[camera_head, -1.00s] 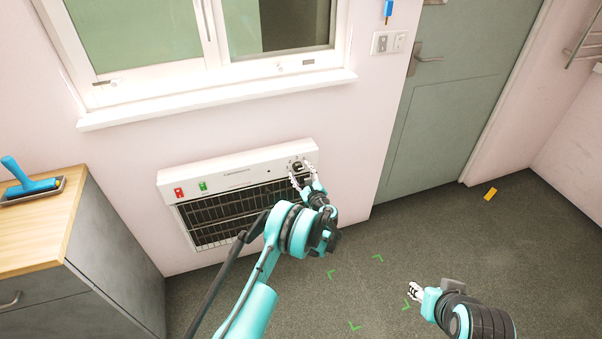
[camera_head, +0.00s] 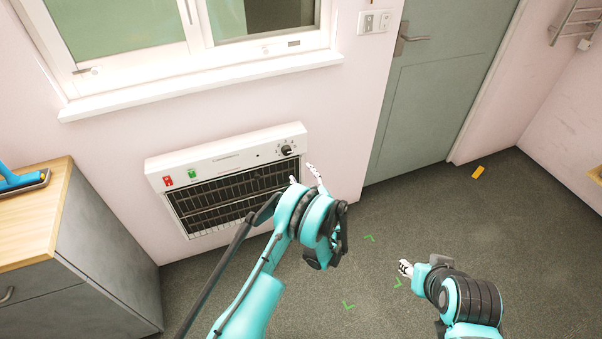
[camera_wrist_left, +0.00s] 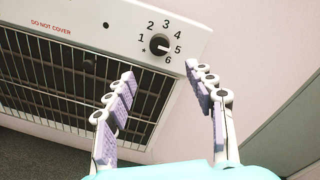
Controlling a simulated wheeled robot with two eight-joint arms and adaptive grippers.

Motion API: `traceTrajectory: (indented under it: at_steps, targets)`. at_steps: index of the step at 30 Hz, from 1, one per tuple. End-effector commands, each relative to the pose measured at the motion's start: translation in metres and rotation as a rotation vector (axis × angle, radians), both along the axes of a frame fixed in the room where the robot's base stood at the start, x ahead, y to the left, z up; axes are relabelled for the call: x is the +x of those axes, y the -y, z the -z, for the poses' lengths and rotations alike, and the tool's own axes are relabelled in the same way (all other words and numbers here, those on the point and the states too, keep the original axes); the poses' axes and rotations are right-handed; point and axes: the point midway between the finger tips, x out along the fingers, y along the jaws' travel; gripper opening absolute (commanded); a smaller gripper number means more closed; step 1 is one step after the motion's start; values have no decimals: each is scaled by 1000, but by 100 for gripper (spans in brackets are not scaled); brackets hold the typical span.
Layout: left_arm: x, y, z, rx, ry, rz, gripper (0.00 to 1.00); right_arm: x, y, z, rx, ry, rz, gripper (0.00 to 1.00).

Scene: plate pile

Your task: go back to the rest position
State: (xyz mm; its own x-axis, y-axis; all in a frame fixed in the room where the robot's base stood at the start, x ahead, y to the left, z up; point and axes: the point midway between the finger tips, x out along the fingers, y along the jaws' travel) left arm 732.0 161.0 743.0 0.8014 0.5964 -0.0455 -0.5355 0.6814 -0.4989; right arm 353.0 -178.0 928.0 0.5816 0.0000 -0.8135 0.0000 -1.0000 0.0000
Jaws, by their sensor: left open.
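My left gripper (camera_head: 305,176) is open and empty in front of the right end of the white wall heater (camera_head: 225,153). In the left wrist view its two fingers (camera_wrist_left: 165,105) stand apart, with the heater's black dial (camera_wrist_left: 159,45) beyond them, not touched. The dial is ringed by numbers and its pale mark points right, between 5 and 6. In the head view the dial (camera_head: 286,150) is clear of the gripper. My right gripper (camera_head: 405,268) shows small at the lower right, above the floor; its finger gap cannot be made out.
A cabinet (camera_head: 110,255) with a wooden top and a blue-handled tool (camera_head: 22,181) stands at the left. A window (camera_head: 200,40) is above the heater. A grey door (camera_head: 440,85) is at the right.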

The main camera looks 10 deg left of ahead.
Motion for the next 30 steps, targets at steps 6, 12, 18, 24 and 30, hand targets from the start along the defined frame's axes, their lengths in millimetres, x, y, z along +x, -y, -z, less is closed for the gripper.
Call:
traceTrajectory:
  at_steps: [6, 12, 18, 24, 30]
  targets:
    - [0, 0, 0, 0, 0, 0, 54, 0, 0, 0, 0, 0, 0, 40]
    - [1, -1, -3, -12, 1, -1, 54, 0, 0, 0, 0, 0, 0, 40]
    - [1, -17, -43, -199, 18, -37, 54, 0, 0, 0, 0, 0, 0, 40]
    - [-22, -42, -103, -536, 59, -122, 54, 0, 0, 0, 0, 0, 0, 40]
    - [-71, -59, -152, -871, 113, -230, 54, 0, 0, 0, 0, 0, 0, 40]
